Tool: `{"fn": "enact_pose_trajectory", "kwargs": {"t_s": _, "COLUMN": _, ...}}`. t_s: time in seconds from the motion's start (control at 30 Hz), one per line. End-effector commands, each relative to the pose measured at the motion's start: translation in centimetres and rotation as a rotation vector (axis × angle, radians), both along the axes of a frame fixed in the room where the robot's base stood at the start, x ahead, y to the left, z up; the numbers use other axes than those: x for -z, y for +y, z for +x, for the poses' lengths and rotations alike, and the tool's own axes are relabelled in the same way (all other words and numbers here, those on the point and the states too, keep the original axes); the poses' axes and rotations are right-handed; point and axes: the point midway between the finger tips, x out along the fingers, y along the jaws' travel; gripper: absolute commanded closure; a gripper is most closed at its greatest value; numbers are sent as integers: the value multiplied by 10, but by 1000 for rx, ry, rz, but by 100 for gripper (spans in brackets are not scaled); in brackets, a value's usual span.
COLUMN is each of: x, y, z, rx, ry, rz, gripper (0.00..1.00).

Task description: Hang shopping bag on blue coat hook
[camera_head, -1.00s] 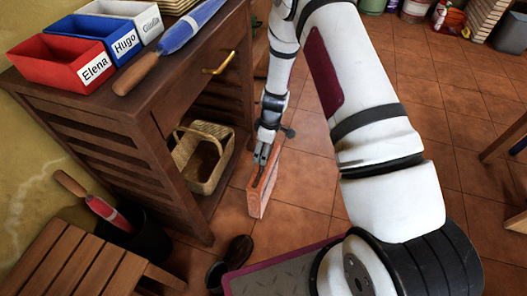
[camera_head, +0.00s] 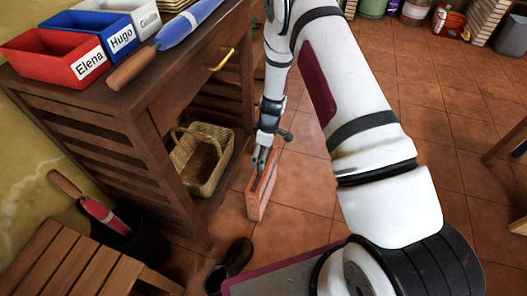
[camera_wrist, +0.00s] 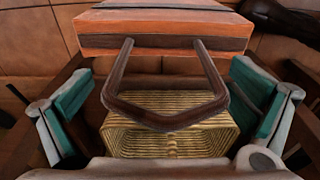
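An orange shopping bag (camera_head: 259,201) with a brown band and handle stands upright on the tiled floor beside the dark wooden cabinet. My gripper (camera_head: 262,160) is at the top of the bag. In the wrist view, the bag (camera_wrist: 165,28) is at the top, with its looped brown handle (camera_wrist: 168,119) reaching between the fingers. My gripper (camera_wrist: 165,105) is open there, with teal pads wide apart on both sides of the handle, not visibly touching it. No blue coat hook is in view.
The wooden cabinet (camera_head: 190,110) stands just left of my gripper, with a wicker basket (camera_head: 203,184) on its low shelf. A wooden bench (camera_head: 60,265), a dark umbrella bin (camera_head: 145,240) and dark shoes (camera_head: 232,264) are lower left. Open floor lies right of my arm.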

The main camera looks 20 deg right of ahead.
Motion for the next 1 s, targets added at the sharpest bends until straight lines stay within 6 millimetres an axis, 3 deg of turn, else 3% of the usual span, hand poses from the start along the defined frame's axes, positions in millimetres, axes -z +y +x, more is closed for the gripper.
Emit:
{"fn": "enact_pose_trajectory", "kwargs": {"t_s": 0.3, "x": 2, "y": 0, "z": 0, "rx": 0, "ry": 1, "rz": 0, "gripper": 0}}
{"fn": "enact_pose_trajectory", "kwargs": {"t_s": 0.8, "x": -100, "y": -13, "z": -2, "rx": 1, "ry": -3, "rz": 1, "gripper": 0}}
{"fn": "enact_pose_trajectory", "kwargs": {"t_s": 1.0, "x": -126, "y": -16, "z": -5, "rx": 0, "ry": -1, "rz": 1, "gripper": 0}}
